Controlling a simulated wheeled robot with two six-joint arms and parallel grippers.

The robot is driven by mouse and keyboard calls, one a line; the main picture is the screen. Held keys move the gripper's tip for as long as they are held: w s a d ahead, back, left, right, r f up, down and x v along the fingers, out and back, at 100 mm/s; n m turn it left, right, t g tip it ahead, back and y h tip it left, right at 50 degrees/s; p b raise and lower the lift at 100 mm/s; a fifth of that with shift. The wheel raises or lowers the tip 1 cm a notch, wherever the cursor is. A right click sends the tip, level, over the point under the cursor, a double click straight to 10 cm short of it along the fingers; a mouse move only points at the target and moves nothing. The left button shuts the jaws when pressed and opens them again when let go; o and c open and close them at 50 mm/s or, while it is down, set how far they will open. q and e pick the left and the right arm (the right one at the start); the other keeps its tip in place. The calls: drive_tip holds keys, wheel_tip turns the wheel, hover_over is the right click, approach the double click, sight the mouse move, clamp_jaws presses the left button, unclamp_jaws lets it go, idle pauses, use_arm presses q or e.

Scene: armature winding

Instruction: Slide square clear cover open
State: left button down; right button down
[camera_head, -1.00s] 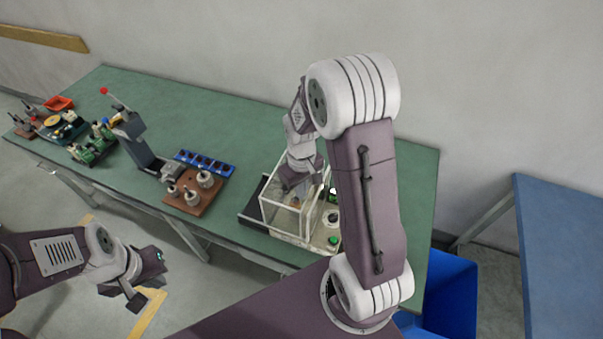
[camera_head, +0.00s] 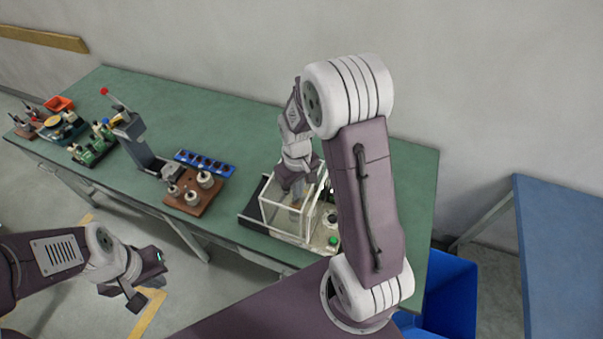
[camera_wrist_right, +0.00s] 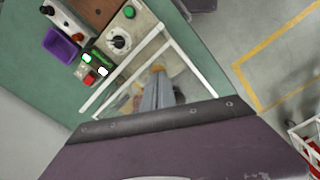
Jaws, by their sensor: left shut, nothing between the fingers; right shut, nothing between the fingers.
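The square clear cover (camera_head: 266,213) is a see-through box with white edges, on a machine base on the green bench. Its white edges also show in the right wrist view (camera_wrist_right: 193,64). My right gripper (camera_head: 296,203) is at the cover, with its fingers pointing down; its shut fingers (camera_wrist_right: 157,68) appear within the cover's white outline in the wrist view. I cannot tell whether they touch a wall. My right arm hides part of the machine. My left gripper (camera_head: 147,280) is shut and empty, away from the bench over the floor.
The machine's control panel (camera_wrist_right: 118,40) with a green button, knob and switches is beside the cover. A brown board with metal parts (camera_head: 196,198), a blue tray (camera_head: 205,163) and a lever press (camera_head: 140,140) stand to the left. The back of the bench is clear.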

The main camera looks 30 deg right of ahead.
drive_tip(key=shift+w+a+p, duration=1.45)
drive_tip(key=shift+w+a, duration=2.3)
drive_tip(key=shift+w, duration=0.65)
wheel_tip(320, 180, up, 8)
drive_tip(key=s+d+p, duration=0.1)
drive_tip(key=p, duration=0.5)
drive_tip(key=shift+s+f, duration=0.2)
drive_tip(key=shift+s, duration=0.05)
drive_tip(key=shift+w+d+f, duration=0.1)
